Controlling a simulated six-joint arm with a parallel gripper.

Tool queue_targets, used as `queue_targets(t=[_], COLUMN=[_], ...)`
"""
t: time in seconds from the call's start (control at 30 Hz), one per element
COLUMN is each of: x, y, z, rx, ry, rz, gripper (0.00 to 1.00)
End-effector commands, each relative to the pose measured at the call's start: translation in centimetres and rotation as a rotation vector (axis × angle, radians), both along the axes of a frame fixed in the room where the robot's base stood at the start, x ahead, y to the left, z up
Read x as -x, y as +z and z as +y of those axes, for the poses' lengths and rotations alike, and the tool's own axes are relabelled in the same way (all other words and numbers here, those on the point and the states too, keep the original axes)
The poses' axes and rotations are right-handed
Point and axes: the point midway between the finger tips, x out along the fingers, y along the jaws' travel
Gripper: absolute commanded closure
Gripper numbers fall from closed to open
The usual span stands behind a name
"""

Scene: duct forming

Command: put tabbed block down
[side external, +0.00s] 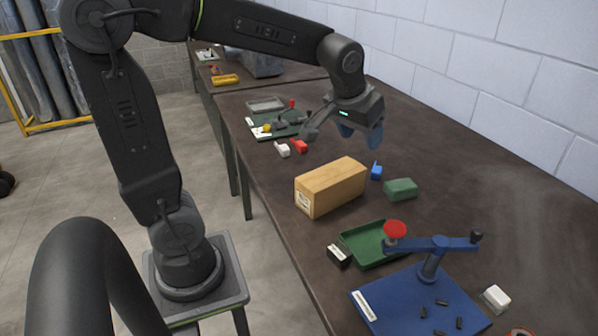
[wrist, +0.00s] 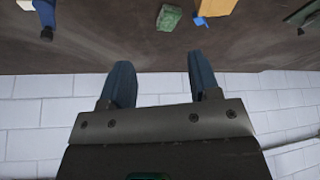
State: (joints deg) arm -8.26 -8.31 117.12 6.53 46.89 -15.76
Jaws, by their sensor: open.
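A small blue block with an upright tab (side external: 376,172) sits on the dark table beside the far end of a tan box (side external: 330,188). In the wrist view the blue block (wrist: 200,21) shows small near the top edge, touching or close to the tan box (wrist: 216,7). My gripper (side external: 361,140) is held above the table, over the area behind the blue block. Its two blue fingers (wrist: 159,63) are apart with nothing between them.
A green block (side external: 401,189) lies right of the blue one. A green tray (side external: 365,245) and a blue lever fixture (side external: 415,303) stand in front. Red (side external: 300,147) and white (side external: 282,150) blocks lie left. A block wall borders the table; its right side is clear.

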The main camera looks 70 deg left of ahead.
Motion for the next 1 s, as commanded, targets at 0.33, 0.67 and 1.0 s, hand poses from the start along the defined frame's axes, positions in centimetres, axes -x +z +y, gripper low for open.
queue_targets(t=[0.33, 0.67, 1.0], x=[13.3, 16.1, 16.1], y=[0.0, -1.1, -1.1], z=[-5.8, -6.8, -6.7], rx=[-0.014, -0.017, -0.017], ry=[-0.29, -0.361, -0.358], rz=[-0.047, -0.054, -0.054], gripper=[0.44, 0.44, 0.44])
